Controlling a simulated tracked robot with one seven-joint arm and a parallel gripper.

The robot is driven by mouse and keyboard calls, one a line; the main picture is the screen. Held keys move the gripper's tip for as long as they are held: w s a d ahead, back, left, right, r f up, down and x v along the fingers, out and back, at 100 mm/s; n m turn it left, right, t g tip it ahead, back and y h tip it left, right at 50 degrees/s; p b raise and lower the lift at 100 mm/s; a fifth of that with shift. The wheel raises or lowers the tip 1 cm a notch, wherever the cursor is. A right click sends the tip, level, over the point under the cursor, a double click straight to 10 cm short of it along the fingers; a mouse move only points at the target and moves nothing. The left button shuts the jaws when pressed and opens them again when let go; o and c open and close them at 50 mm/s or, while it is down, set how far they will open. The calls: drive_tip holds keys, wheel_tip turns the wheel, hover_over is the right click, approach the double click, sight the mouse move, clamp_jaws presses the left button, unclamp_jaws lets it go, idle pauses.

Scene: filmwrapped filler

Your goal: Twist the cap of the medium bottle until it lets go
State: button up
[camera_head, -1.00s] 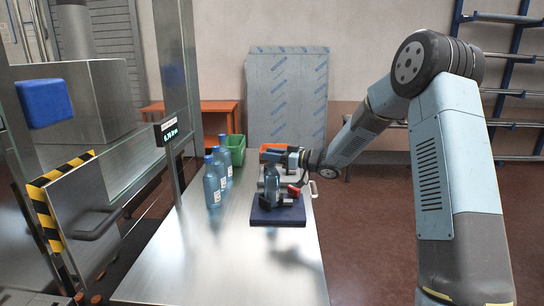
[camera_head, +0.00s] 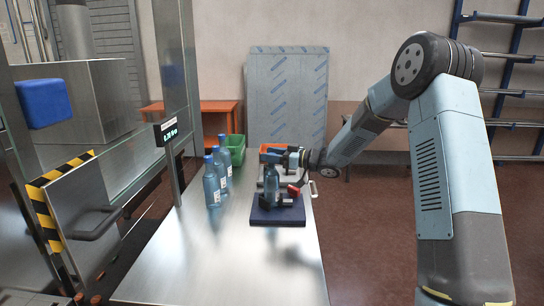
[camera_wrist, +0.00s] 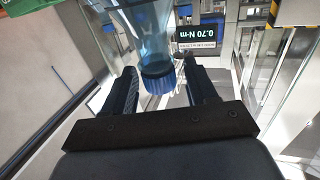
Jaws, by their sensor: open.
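A clear blue bottle (camera_head: 271,186) stands upright in a clamp with a red handle (camera_head: 293,190) on a dark blue base plate (camera_head: 262,219). My gripper (camera_head: 271,158) is at the bottle's top, reaching in from the right. In the wrist view my gripper (camera_wrist: 160,68) is open, with one finger on each side of the bottle (camera_wrist: 147,32) and its ribbed blue cap (camera_wrist: 158,82). Gaps show between the fingers and the cap. In the head view my gripper hides the cap.
Several similar blue-capped bottles (camera_head: 212,186) stand to the left on the steel table (camera_head: 190,260). A green crate (camera_head: 237,152) and an orange crate (camera_head: 271,148) are behind. A display (camera_head: 168,132), reading 0.70 N·m in the wrist view (camera_wrist: 197,36), hangs on a post. The table's front is clear.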

drive_tip(key=v, duration=1.3)
drive_tip(key=shift+d, duration=0.4)
